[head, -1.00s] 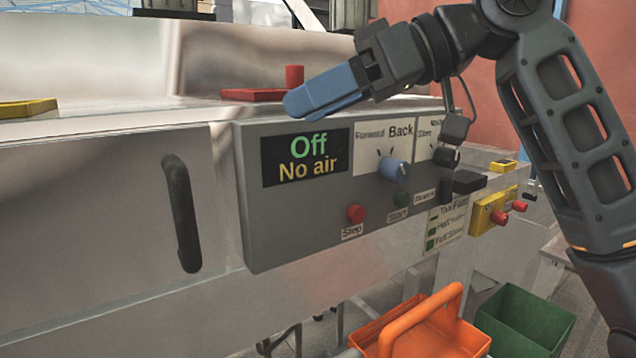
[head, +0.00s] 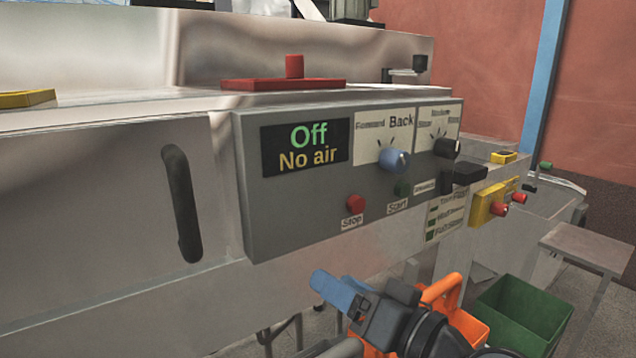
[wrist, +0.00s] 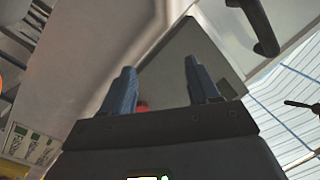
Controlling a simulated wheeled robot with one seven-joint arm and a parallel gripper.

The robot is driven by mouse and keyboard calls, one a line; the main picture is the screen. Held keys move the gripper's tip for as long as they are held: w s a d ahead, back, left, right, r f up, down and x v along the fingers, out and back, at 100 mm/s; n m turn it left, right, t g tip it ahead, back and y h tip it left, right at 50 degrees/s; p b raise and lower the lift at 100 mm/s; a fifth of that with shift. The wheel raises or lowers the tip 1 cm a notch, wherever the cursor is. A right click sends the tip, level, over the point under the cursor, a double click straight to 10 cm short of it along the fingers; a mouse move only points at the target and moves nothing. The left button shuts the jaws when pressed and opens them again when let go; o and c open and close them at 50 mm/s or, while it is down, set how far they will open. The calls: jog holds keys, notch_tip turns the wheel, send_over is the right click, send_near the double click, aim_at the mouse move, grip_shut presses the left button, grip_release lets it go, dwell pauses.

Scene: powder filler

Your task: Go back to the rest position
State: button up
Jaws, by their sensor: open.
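My gripper (head: 335,293) has blue fingers and sits low in the head view, below the grey control panel (head: 300,215) and in front of the orange container. It touches nothing that I can see. In the wrist view its two blue fingers (wrist: 162,88) stand apart with nothing held between them. Part of the panel (wrist: 185,60) shows beyond them, with a red spot near the left finger. My upper arm is mostly out of the head view.
The panel display (head: 305,148) reads "Off" and "No air". A blue knob (head: 393,160), a red stop button (head: 355,204) and a dark handle (head: 181,203) stick out of the machine. An orange container (head: 466,328) and a green bin (head: 520,318) stand below right.

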jog(key=s+d+f+m+t+h, duration=0.1)
jog(key=s+d+f+m+h, duration=0.15)
jog(key=s+f, duration=0.35)
jog(key=s+d+f+m+t+h, duration=0.1)
jog(key=s+d+f+h, duration=0.3)
jog(key=s, duration=0.3)
jog(key=s+d+f+m+h, duration=0.2)
jog(key=s+d+f+h, duration=0.15)
jog(key=s+f, duration=0.3)
jog(key=s+d+r+n+h, duration=0.1)
jog(key=s+d, duration=0.3)
jog(key=s, duration=0.6)
jog(key=s+d+r+n+h, duration=0.1)
jog(key=s+d+r+n, duration=0.2)
jog(key=s, duration=0.8)
jog(key=shift+s+d+r, duration=0.25)
jog(key=shift+d+r, duration=0.3)
jog(key=shift+r, duration=0.15)
